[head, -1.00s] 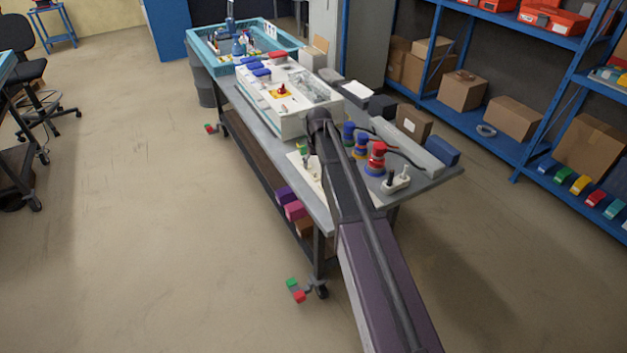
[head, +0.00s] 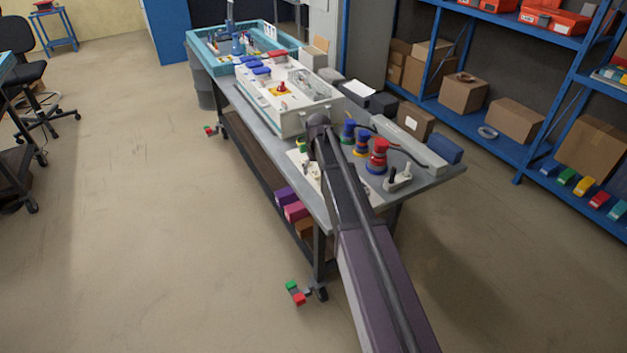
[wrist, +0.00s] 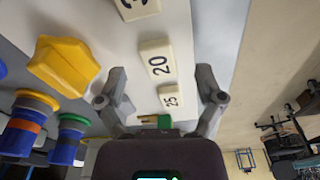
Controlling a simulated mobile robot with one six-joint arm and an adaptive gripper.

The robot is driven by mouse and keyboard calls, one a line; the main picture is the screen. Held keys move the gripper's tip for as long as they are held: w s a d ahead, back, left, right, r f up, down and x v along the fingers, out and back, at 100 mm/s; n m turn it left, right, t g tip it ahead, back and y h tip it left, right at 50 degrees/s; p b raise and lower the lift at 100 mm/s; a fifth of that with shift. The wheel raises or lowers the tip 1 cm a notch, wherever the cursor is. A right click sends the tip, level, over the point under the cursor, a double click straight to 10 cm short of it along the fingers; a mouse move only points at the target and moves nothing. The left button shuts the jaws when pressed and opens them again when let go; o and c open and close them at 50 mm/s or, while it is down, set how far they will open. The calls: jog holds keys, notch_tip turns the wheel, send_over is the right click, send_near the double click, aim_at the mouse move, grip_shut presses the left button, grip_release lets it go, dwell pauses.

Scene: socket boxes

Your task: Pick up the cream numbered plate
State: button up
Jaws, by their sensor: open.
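Cream plates with black numbers lie in a row on a white board (wrist: 172,20) in the wrist view. The plate marked 20 (wrist: 156,62) lies ahead of and between my fingers. The plate marked 25 (wrist: 171,97) is smaller and lies between the fingertips in the picture. A third plate (wrist: 137,8) is cut off by the top edge, its number only partly readable. My gripper (wrist: 163,88) is open, with a finger on each side and nothing held. Its height above the board is hard to tell. In the head view my arm hides the gripper.
A yellow star-shaped knob (wrist: 64,66) is left of the plates, with blue and orange round connectors (wrist: 27,122) below it. A green piece (wrist: 156,121) is close to my gripper's palm. In the head view, a white box (head: 290,105) and red connector (head: 377,157) stand on the table.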

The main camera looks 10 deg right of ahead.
jog(key=shift+f+b, duration=0.35)
jog(key=shift+f, duration=0.2)
jog(key=shift+c, duration=0.2)
jog(key=c, duration=1.1)
